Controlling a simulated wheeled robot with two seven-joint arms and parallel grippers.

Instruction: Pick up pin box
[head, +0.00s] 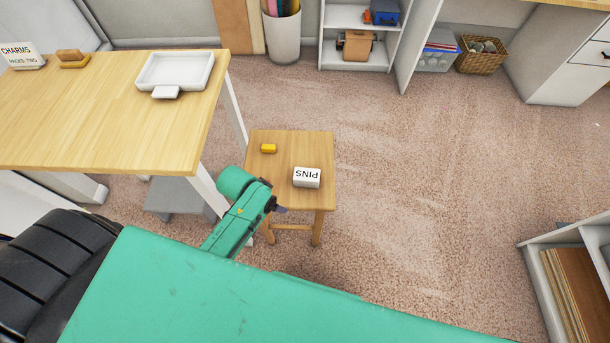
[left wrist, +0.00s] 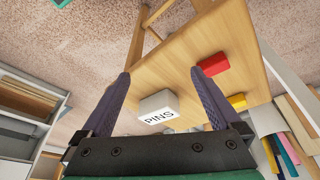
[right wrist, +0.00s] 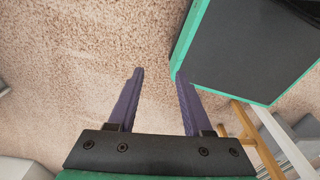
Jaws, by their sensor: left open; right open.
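The pin box (head: 306,178) is a white box lettered PINS on a small wooden stool (head: 290,148), near its right edge. It also shows in the left wrist view (left wrist: 158,110), framed between the two fingers but beyond them. My left gripper (left wrist: 160,73) is open and empty, and no contact with the box shows. In the head view my left gripper (head: 281,208) is at the stool's near left corner, left of and nearer than the box. My right gripper (right wrist: 159,73) is open and empty over carpet, out of the head view.
A yellow block (head: 269,148) lies on the stool behind the box; a red block (left wrist: 212,64) shows only in the left wrist view. A wooden table (head: 100,115) with a white tray (head: 175,72) stands left of the stool. Carpet (head: 430,180) to the right is clear.

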